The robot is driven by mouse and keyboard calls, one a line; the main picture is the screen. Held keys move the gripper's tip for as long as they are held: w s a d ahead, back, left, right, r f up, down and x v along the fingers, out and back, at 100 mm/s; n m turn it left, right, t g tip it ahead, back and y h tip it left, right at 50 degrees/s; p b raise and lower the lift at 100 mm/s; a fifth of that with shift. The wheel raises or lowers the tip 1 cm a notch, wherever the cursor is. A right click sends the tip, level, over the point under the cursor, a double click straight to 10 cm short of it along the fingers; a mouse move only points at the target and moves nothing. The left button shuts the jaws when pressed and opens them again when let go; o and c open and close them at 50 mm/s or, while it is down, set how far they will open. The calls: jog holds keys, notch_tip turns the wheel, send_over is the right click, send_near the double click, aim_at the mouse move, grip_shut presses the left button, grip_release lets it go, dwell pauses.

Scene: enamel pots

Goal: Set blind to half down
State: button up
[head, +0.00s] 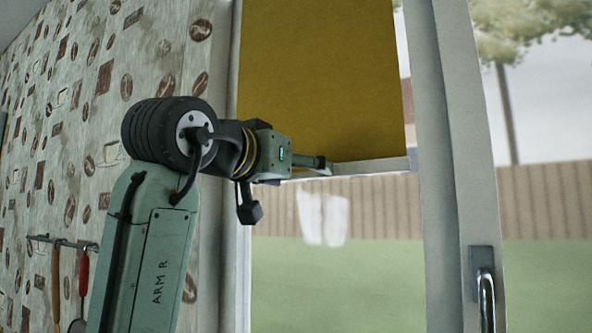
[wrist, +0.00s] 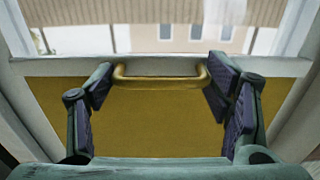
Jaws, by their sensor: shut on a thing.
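The yellow blind (head: 320,80) hangs over the upper part of the window in the head view, with its pale bottom rail (head: 385,166) level with my gripper (head: 326,166). In the wrist view the blind (wrist: 160,130) fills the middle, and a brass bar handle (wrist: 160,82) sits at its rail. My gripper's two dark-padded fingers (wrist: 163,75) are at the two ends of the handle, closed on it lengthwise. In the head view the handle is hidden or too small to make out.
The window glass (head: 340,270) below the blind is uncovered, with a fence and grass outside. A window frame post with a metal handle (head: 486,295) stands at right. At left, utensils (head: 82,275) hang from a rail (head: 60,241) on the patterned wall.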

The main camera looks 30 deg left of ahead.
jog(key=shift+a, duration=0.15)
jog(key=shift+c, duration=0.8)
jog(key=shift+r, duration=1.15)
jog(key=o, duration=1.4)
jog(key=shift+o, duration=0.2)
jog(key=shift+s, duration=0.1)
